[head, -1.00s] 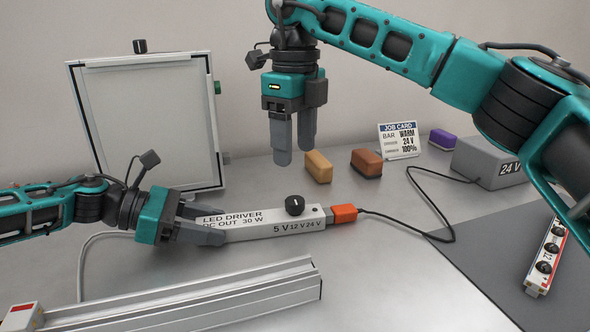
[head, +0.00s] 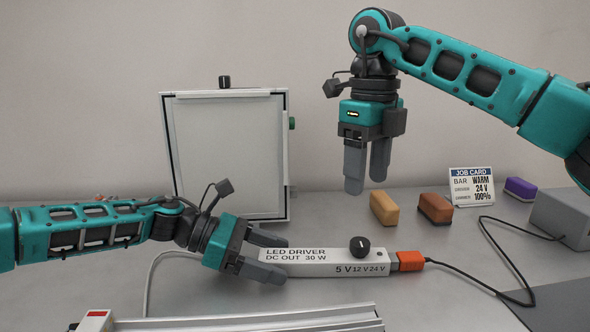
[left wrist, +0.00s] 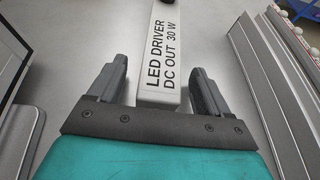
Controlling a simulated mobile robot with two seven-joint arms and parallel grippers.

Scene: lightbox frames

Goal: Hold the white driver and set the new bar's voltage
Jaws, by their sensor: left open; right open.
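The white driver (head: 310,268), marked LED DRIVER, lies on the bench. Its black knob (head: 360,247) stands on top near the 5 V, 12 V and 24 V marks; its setting is too small to read. My left gripper (head: 282,258) is open, with one finger on each side of the driver's left end. The left wrist view shows the driver (left wrist: 162,55) between the two fingers, with gaps beside it. My right gripper (head: 366,186) is open and empty, pointing down above and behind the knob. The job card (head: 472,187) reads WARM, 24 V, 100%.
An orange plug (head: 409,261) with a black cable joins the driver's right end. Yellow (head: 384,208), brown (head: 435,208) and purple (head: 519,188) blocks stand behind. A framed panel (head: 228,158) stands at the back; an aluminium rail (head: 250,325) lies in front. A grey box (head: 563,217) is at right.

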